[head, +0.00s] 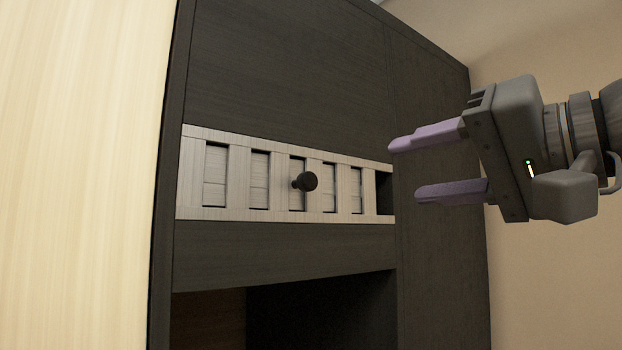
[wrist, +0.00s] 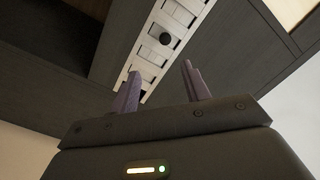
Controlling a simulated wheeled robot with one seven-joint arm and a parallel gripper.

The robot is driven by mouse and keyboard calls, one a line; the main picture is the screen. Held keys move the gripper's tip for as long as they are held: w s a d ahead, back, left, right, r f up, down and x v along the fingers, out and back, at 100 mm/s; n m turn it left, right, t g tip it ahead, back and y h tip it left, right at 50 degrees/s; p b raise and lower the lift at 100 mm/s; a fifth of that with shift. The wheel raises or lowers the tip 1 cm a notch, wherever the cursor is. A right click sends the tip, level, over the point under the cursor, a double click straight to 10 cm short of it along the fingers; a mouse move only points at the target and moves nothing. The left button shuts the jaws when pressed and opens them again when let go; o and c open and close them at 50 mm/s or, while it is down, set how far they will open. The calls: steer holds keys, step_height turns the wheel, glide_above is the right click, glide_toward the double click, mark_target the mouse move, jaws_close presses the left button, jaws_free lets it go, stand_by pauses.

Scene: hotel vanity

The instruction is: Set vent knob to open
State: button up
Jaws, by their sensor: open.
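The vent knob (head: 306,181) is a small black round knob standing out from the middle of a pale slatted vent panel (head: 235,215). It also shows in the wrist view (wrist: 164,39), beyond my fingertips. The vent has several upright slots, mostly backed by light panels, with a dark gap at its right end. My gripper (head: 402,169) is open and empty, to the right of the knob and apart from it. Its two purple fingers point left in the head view; they also show in the wrist view (wrist: 161,74).
The vent is set into a dark wood cabinet (head: 285,70). Below it is an open dark recess (head: 320,315). A pale wood panel (head: 80,170) stands at the left. A beige wall (head: 550,280) is behind my arm on the right. The space before the vent is clear.

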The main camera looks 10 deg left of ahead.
mark_target(312, 181)
steer(key=shift+s+r, duration=0.2)
steer(key=shift+r, duration=0.15)
steer(key=shift+a, duration=0.1)
steer(key=p+x, duration=0.6)
steer(key=x, duration=1.1)
steer(key=shift+a+r, duration=0.1)
steer(key=shift+a, duration=0.2)
steer(key=shift+d, duration=0.1)
steer(key=shift+c, duration=0.5)
